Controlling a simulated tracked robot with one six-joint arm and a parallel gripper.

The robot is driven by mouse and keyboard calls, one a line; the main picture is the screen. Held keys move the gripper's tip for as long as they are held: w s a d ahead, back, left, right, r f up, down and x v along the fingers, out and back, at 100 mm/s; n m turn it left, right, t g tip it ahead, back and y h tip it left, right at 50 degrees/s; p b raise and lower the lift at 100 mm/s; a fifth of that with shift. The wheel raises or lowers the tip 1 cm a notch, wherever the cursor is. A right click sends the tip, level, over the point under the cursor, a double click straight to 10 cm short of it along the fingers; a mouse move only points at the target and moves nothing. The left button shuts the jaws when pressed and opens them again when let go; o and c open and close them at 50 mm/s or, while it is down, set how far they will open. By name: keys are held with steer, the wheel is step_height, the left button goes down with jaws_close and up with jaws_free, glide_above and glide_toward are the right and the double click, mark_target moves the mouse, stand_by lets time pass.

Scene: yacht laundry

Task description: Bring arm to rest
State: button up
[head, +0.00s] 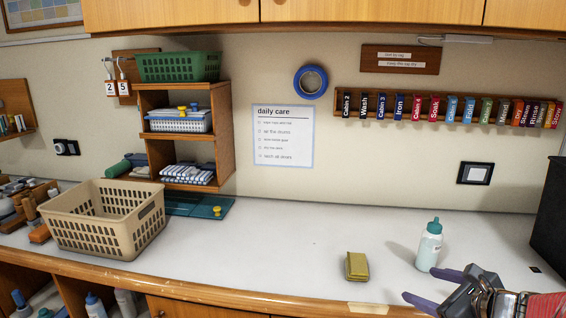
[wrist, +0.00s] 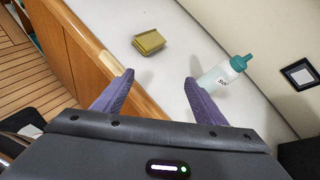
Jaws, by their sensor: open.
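My gripper (head: 436,284) is at the lower right of the head view, over the front right part of the counter. Its two purple fingers are spread apart with nothing between them, as the wrist view (wrist: 158,82) also shows. A white bottle with a teal cap (head: 429,248) stands on the counter just behind my gripper. In the wrist view the bottle (wrist: 218,74) shows beyond the right finger.
The white counter (head: 290,245) is clear in the middle. A beige basket (head: 105,222) stands at the left, before a wooden shelf (head: 185,135) holding a green basket (head: 178,67). A dark box (head: 551,220) stands at the right edge. Wooden cabinets (head: 330,12) hang above.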

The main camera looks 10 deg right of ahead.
steer(key=s+a+n+g+y, duration=0.35)
steer(key=a+n, duration=0.95)
steer(key=a, duration=0.5)
steer(key=s+a+n+g+h, duration=0.1)
steer(key=s+a+n+h, duration=0.1)
steer(key=s+n, duration=0.3)
steer(key=s+a+r+n+g+h, duration=0.1)
steer(key=s+a+n, duration=0.4)
steer(key=n, duration=0.7)
steer(key=shift+r+g+h, duration=0.15)
steer(key=shift+g+h, duration=0.3)
steer(key=shift+h, duration=0.5)
steer(key=shift+s, duration=0.1)
